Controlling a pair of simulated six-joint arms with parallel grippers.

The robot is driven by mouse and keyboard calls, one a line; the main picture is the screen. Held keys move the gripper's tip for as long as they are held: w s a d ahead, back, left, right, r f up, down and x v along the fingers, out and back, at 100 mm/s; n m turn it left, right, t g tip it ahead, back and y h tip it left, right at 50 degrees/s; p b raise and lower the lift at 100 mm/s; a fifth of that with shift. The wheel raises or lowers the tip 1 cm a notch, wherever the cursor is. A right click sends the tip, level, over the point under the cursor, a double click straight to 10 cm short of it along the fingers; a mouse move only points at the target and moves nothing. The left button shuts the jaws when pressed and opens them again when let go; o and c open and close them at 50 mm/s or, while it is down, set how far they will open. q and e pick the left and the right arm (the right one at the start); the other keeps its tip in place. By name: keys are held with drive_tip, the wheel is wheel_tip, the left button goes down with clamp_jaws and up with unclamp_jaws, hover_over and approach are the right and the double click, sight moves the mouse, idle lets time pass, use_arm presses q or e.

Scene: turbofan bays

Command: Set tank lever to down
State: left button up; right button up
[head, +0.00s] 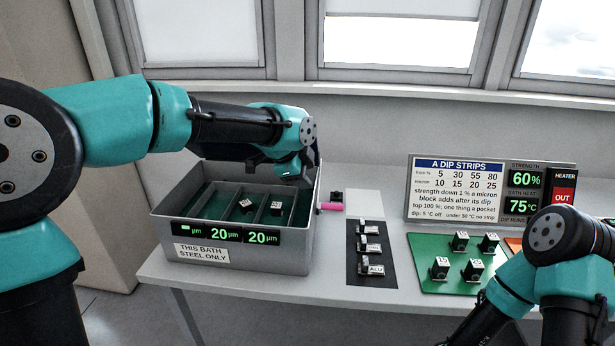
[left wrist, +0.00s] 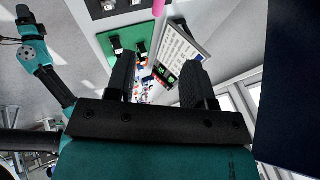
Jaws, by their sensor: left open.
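The tank (head: 232,240) is a grey open box at the left of the bench, labelled "THIS BATH STEEL ONLY". A pink lever handle (head: 331,206) sticks out of its right side, roughly level. Its pink end also shows at the top edge of the left wrist view (left wrist: 158,7). My left gripper (head: 306,176) is over the tank's back right corner, above and behind the lever and apart from it. In the left wrist view its two dark fingers (left wrist: 158,78) are spread with nothing between them. My right arm is at the lower right; its gripper does not show.
Two small blocks (head: 276,208) sit in the tank's slots. A dark strip with several blocks (head: 370,282), a pale pad (head: 364,203) and a green board with several blocks (head: 440,281) lie to the right. A dip-strips sign (head: 455,190) stands behind.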

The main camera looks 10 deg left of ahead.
use_arm(q)
drive_tip(key=shift+c, duration=0.3)
drive_tip(key=shift+c, duration=0.8)
drive_tip(key=shift+w+d+n, duration=0.35)
drive_tip(key=shift+d+n, duration=0.1)
drive_tip(key=shift+n, duration=0.05)
drive_tip(key=shift+c, duration=1.4)
drive_tip(key=w+d+n, duration=0.1)
drive_tip(key=d+n, duration=0.1)
drive_tip(key=w+d+n+g+y, duration=0.1)
drive_tip(key=d+n, duration=0.1)
drive_tip(key=w+d+n+y, duration=0.1)
drive_tip(key=w+n, duration=0.1)
drive_tip(key=n, duration=0.1)
drive_tip(key=shift+d+g, duration=0.4)
clamp_jaws()
wheel_tip(320, 180, up, 11)
drive_tip(key=w+n+g+y, duration=0.1)
drive_tip(key=w+n+y, duration=0.1)
drive_tip(key=n, duration=0.9)
drive_tip(key=shift+y, duration=0.3)
drive_tip(key=shift+f, duration=0.1)
